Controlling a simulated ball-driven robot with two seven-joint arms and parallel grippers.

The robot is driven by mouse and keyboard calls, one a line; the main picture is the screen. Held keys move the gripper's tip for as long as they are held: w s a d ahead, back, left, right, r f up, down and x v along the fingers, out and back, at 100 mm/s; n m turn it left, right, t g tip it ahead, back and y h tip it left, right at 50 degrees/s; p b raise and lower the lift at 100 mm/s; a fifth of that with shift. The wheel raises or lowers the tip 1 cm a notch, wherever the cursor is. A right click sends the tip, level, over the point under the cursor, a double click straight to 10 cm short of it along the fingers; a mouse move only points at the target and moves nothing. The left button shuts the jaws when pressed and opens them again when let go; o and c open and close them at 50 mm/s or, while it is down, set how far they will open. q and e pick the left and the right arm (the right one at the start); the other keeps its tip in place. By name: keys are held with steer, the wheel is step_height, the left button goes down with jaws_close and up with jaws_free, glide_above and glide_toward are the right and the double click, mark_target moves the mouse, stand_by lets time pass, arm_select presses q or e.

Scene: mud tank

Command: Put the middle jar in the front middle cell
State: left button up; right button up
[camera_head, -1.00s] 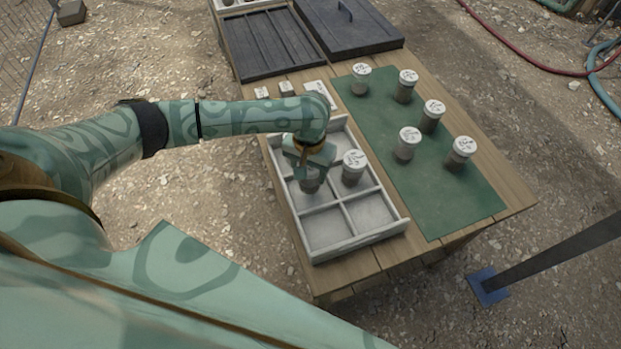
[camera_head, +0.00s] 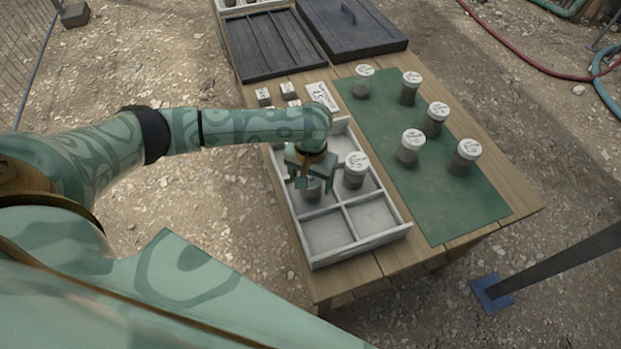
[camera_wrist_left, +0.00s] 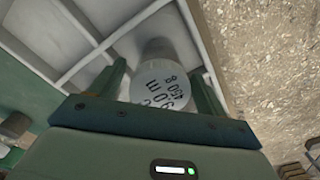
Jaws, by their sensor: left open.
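My left gripper (camera_head: 314,184) is over the divided tray (camera_head: 360,245), pointing down, its jaws open. Its fingers stand on either side of a jar (camera_head: 312,194) in a middle-row cell on the tray's left side. In the left wrist view this jar's white, lettered lid (camera_wrist_left: 160,88) lies between the spread fingers (camera_wrist_left: 157,72). A second white-lidded jar (camera_head: 354,172) stands upright in the cell to the right. Several similar jars, one of them a central jar (camera_head: 435,118), stand on the green mat (camera_head: 440,205). My right gripper is not in view.
The two tray cells nearest me (camera_head: 328,232) are empty. A dark slotted rack (camera_head: 270,45) and a dark lid with a handle (camera_head: 350,30) lie at the table's far end. Small blocks and a label card (camera_head: 322,97) lie behind the tray.

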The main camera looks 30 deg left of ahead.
arm_select(q)
step_height(320, 180, up, 11)
steer(key=p, duration=0.5)
steer(key=shift+p, duration=0.3)
steer(key=shift+r, duration=0.35)
